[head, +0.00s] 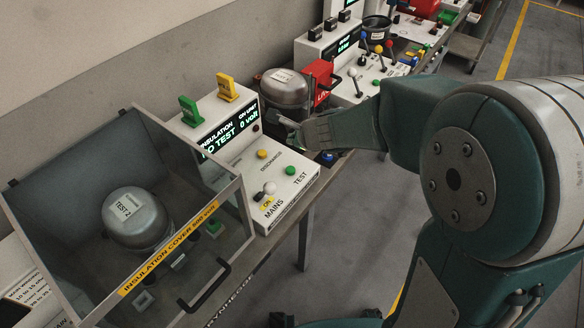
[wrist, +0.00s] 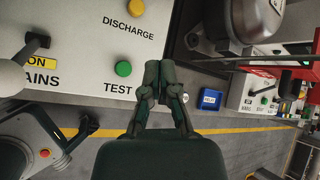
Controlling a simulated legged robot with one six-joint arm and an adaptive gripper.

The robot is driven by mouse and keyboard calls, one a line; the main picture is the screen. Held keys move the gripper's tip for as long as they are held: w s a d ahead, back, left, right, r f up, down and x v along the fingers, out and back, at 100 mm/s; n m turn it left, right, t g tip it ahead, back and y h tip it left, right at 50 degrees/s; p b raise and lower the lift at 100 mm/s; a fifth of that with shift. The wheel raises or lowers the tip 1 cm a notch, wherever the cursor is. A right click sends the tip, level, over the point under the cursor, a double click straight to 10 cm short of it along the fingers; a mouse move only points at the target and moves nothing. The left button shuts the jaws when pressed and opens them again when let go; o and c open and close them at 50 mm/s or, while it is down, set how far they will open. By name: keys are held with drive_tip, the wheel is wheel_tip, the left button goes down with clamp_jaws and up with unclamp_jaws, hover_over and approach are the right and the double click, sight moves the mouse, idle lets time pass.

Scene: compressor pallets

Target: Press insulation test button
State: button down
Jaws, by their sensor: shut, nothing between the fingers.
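The insulation test unit (head: 243,168) is a white console on the bench, with a display reading "INSULATION", partly hidden "TEST" text and "0 volt". Its green button (head: 291,170) sits near the TEST label; it also shows in the wrist view (wrist: 123,68). A yellow button (head: 262,154) by DISCHARGE also shows in the wrist view (wrist: 138,21). A white-knobbed MAINS lever (head: 269,188) stands by a yellow ON label. My gripper (head: 284,122) is shut and empty near the console's right side. In the wrist view its fingertips (wrist: 162,66) appear just right of the green button, apart from it.
A clear insulation cover (head: 168,248) with a yellow strip and black handle encloses a compressor (head: 135,217) at left. Another compressor (head: 286,92) and a red box (head: 320,78) stand beyond my gripper. Further consoles line the bench. Open floor lies right.

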sight(292, 170)
drive_tip(key=shift+a+f, duration=0.25)
drive_tip(key=shift+f, duration=0.25)
drive_tip(key=shift+a+f, duration=0.2)
drive_tip(key=shift+f, duration=0.6)
drive_tip(key=f, duration=0.5)
drive_tip(key=shift+d, duration=0.4)
drive_tip(key=shift+a+f, duration=0.25)
drive_tip(key=shift+f, duration=0.05)
drive_tip(key=shift+d, duration=0.1)
drive_tip(key=shift+d, duration=0.15)
drive_tip(key=shift+f, duration=0.1)
drive_tip(key=shift+s+f, duration=0.1)
drive_tip(key=shift+f, duration=0.15)
